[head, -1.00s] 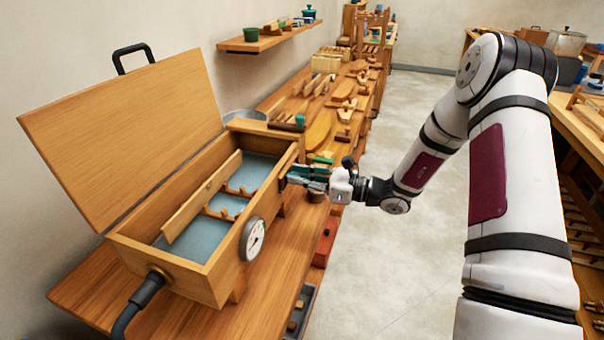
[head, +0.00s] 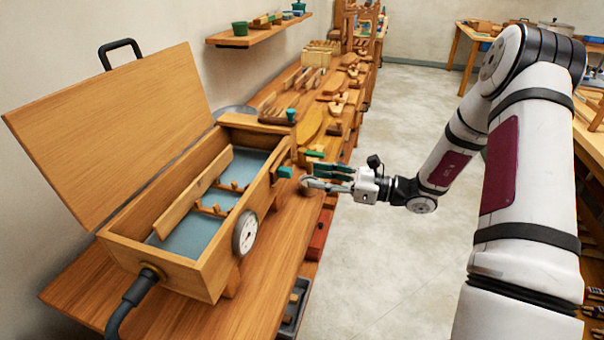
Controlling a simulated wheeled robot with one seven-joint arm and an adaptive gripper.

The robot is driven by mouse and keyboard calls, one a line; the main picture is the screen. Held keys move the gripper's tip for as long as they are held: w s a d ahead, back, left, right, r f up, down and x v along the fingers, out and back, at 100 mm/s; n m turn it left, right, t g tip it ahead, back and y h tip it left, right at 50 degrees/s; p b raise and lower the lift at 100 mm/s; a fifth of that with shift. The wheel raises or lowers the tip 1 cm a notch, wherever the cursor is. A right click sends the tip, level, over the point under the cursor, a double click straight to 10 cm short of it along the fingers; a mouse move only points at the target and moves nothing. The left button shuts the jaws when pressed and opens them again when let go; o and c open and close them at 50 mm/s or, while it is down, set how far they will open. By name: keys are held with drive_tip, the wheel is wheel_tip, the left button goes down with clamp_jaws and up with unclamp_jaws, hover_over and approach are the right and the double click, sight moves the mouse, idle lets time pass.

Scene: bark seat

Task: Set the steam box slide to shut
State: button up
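The wooden steam box (head: 200,277) stands on the bench at left in the head view, its lid (head: 120,130) raised and tilted back. A small green block (head: 285,172), seemingly the knob of the slide, sticks out from the box's front wall near its far right end. The slide's own plate and its setting cannot be made out. My gripper (head: 308,178) is just right of the green block, apart from it. Its fingers point left with a gap between them, and nothing shows in them.
A round gauge (head: 245,233) sits on the box's front, and a dark hose (head: 132,299) leaves its near end. Wooden parts and tools crowd the bench (head: 262,300) beyond the box. Open floor (head: 400,262) lies right of the bench.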

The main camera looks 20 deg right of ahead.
drive_tip(key=shift+v, duration=2.1)
drive_tip(key=s+a+r+n+g+h, duration=0.5)
drive_tip(key=s+a+r+n+g, duration=0.5)
drive_tip(key=s+a+n, duration=0.3)
drive_tip(key=s+d+r+n+t+h, duration=0.2)
drive_tip(key=s+d+r+n+h, duration=0.1)
drive_tip(key=s+r+n+h, duration=0.1)
drive_tip(key=s+d+r+n+t+h, duration=0.3)
drive_tip(key=s+n+h, duration=0.3)
drive_tip(key=s, duration=0.4)
drive_tip(key=shift+r+n, duration=0.85)
drive_tip(key=shift+n, duration=0.05)
drive_tip(key=shift+s, duration=0.1)
